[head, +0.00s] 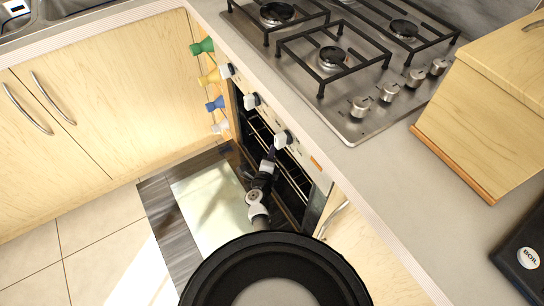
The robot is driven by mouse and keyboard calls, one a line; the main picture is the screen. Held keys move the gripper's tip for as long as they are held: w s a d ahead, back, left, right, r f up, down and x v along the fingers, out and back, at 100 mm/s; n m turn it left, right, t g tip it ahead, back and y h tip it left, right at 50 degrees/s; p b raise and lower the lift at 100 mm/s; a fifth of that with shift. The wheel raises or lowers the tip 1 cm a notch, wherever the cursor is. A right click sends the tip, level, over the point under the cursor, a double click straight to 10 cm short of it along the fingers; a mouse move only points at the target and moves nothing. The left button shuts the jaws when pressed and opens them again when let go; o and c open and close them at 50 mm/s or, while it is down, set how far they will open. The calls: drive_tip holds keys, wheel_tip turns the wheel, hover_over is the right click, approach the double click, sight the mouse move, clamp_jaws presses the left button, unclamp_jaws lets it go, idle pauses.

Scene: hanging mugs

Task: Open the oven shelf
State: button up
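The oven (313,170) is built in under the counter, with its white control panel facing left. Its door (213,205), a glass pane in a dark frame, appears folded down flat in front of the opening. Wire shelves (262,137) show inside the dark cavity; which one is the oven shelf I cannot tell, and their lower parts are partly hidden by my arm. My gripper (269,158) is at the oven's front, over the opening and just below a white knob (283,139). Its fingers are small and dark, and whether they touch a shelf cannot be seen.
Several coloured mugs, one green (203,46), hang left of the oven. A steel hob (345,110) is on the counter above. Wooden cabinets (105,95) stand left, and a wooden box (490,110) is at right. Tiled floor (95,235) is clear at lower left.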

drive_tip(key=shift+w+d+f, duration=0.1)
drive_tip(key=shift+w+d, duration=0.05)
drive_tip(key=shift+w, duration=0.5)
clamp_jaws()
